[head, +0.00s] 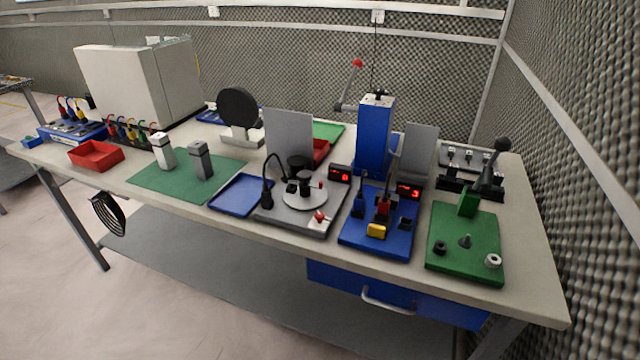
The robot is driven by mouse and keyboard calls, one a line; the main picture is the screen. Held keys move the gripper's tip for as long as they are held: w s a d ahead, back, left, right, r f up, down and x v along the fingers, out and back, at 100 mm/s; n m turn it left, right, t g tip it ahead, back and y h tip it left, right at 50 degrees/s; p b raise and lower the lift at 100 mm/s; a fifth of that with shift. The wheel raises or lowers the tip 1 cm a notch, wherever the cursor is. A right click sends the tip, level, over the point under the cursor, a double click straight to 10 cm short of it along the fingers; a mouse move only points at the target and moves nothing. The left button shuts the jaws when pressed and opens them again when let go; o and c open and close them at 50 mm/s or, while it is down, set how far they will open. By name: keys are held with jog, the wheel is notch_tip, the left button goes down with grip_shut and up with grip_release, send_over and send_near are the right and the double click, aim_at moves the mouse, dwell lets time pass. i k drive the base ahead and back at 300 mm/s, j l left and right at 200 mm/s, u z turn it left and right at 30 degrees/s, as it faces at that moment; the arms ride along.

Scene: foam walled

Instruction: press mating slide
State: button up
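A blue fixture plate (352,237) lies near the front edge of the bench, right of centre. On it are a yellow block (376,231) at the front, a red block with a dark top (383,204) in the middle, and black and dark blue parts to either side. I cannot tell for sure which part is the mating slide. A red-lit display (409,191) at the back of the plate appears to read 3. My gripper is not in view.
A grey turntable fixture (273,212) stands just left, and a green plate with pegs (470,259) just right. Behind rise a blue column (375,135) with a red-knobbed lever, and upright grey panels (289,136). A blue tray (240,195) and green mat (150,180) lie farther left.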

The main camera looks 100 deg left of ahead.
aim_at(378, 228)
jog(key=l+u, duration=0.1)
jog(key=u, duration=1.9)
jog(key=k+j, duration=0.05)
